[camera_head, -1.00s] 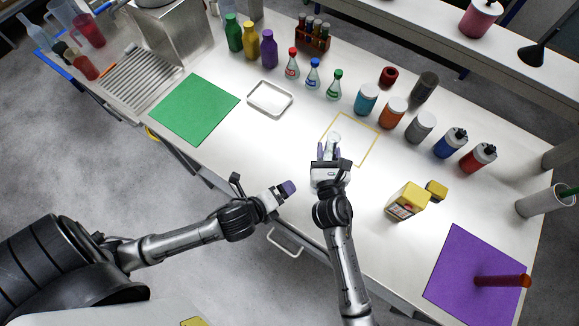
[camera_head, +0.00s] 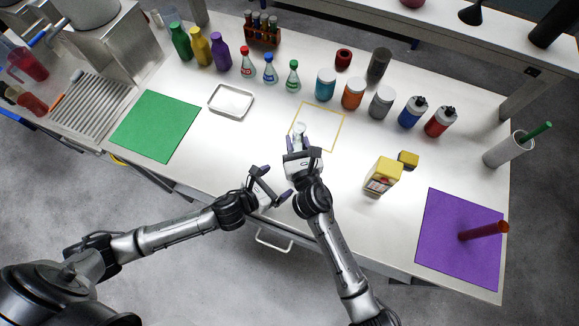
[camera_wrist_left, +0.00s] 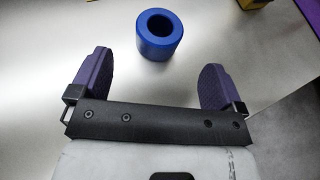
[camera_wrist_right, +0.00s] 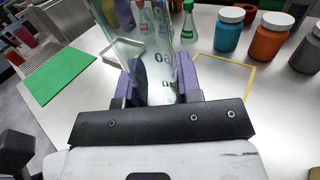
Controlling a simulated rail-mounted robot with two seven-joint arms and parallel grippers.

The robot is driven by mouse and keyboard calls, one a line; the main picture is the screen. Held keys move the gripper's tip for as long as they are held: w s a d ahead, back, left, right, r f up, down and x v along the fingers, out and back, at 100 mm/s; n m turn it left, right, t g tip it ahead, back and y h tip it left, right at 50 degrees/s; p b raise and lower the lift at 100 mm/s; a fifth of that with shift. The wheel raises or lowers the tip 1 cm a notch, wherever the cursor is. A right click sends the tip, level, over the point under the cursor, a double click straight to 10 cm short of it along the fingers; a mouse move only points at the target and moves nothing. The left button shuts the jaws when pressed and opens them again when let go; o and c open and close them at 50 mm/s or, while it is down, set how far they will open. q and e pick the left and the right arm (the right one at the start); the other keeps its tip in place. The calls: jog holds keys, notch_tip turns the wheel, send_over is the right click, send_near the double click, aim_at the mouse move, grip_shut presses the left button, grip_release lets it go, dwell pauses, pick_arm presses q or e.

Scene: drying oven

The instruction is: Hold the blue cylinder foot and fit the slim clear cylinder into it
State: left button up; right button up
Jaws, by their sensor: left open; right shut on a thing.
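The blue cylinder foot (camera_wrist_left: 159,51) stands on the table in the left wrist view, its round hole facing up. It sits just beyond and between the spread fingers of my left gripper (camera_wrist_left: 158,78), not touching them. I cannot make the foot out in the head view. There my left gripper (camera_head: 275,183) is open and empty beside the right one. My right gripper (camera_head: 302,143) is shut on the slim clear cylinder (camera_head: 299,131). In the right wrist view the clear cylinder (camera_wrist_right: 140,55) shows printed marks and rises between the purple fingers (camera_wrist_right: 161,85).
A yellow outlined square (camera_head: 341,127) lies just past the right gripper. A yellow box (camera_head: 384,175) stands to the right. Several jars and bottles line the back, including a teal jar (camera_head: 325,86). A white tray (camera_head: 231,116) and green mat (camera_head: 157,126) lie left.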

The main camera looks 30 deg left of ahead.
pick_arm(q)
jog(key=x, duration=0.8)
jog(key=shift+w+d+f, duration=0.15)
jog(key=shift+w+d, duration=0.05)
jog(key=shift+w, duration=0.15)
jog(key=c, duration=1)
dwell(0.6)
dwell(0.5)
pick_arm(e)
jog(key=shift+f, duration=2.7)
pick_arm(q)
jog(key=shift+d, duration=0.15)
pick_arm(e)
jog(key=shift+s+f, duration=0.1)
jog(key=shift+f, duration=0.2)
